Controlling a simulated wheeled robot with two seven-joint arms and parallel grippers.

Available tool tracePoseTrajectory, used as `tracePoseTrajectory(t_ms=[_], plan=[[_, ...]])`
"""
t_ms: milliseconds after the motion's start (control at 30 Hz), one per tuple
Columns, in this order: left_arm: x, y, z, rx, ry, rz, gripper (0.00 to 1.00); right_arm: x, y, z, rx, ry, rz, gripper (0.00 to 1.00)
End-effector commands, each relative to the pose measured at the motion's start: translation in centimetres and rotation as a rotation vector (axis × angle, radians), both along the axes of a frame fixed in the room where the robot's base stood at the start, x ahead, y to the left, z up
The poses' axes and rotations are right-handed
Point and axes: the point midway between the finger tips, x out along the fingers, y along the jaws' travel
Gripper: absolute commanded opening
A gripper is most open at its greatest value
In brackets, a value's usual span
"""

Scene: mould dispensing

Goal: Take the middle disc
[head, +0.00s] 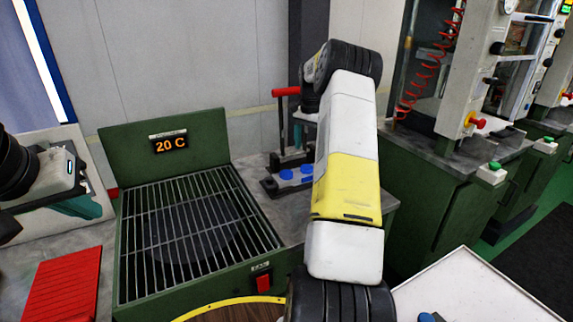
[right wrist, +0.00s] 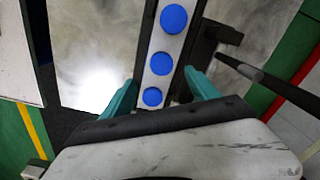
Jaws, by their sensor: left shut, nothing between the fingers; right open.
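Three blue discs lie in a row on a pale strip in the right wrist view: a far disc (right wrist: 173,18), the middle disc (right wrist: 161,63) and a near disc (right wrist: 152,96). My right gripper (right wrist: 161,79) is open, its teal fingers on either side of the strip, with the near disc between them and the middle disc just beyond the tips. Nothing is gripped. My left gripper (head: 95,210) is shut and empty at the left.
A green cooling unit with a wire grid (head: 200,235) reads 20 C. A press with a red handle (head: 286,92) stands behind the discs; its dark lever (right wrist: 240,68) lies right of the strip. A red ribbed mat (head: 62,285) lies at left, a white table (head: 480,290) at right.

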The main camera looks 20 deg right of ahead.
Motion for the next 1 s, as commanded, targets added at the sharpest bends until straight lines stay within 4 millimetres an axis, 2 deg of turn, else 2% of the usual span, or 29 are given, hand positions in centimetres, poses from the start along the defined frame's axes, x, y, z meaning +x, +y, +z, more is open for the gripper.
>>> tracePoseTrajectory(t_ms=[200, 367, 633, 900, 1000], plan=[[0.0, 0.0, 0.0, 0.000, 0.000, 0.000, 0.00, 0.0, -0.3, -2.6, 0.002, 0.007, -0.013, 0.69], [0.0, 0.0, 0.0, 0.000, 0.000, 0.000, 0.00, 0.1, -0.1, -3.9, 0.003, 0.005, -0.010, 0.69], [0.0, 0.0, 0.0, 0.000, 0.000, 0.000, 0.00, 0.2, 0.2, -7.7, 0.002, 0.006, -0.010, 0.69], [0.0, 0.0, 0.0, 0.000, 0.000, 0.000, 0.00, 0.3, 0.3, -8.2, 0.002, 0.005, -0.010, 0.69], [0.0, 0.0, 0.0, 0.000, 0.000, 0.000, 0.00, 0.3, 0.3, -8.3, 0.002, 0.005, -0.010, 0.50]])
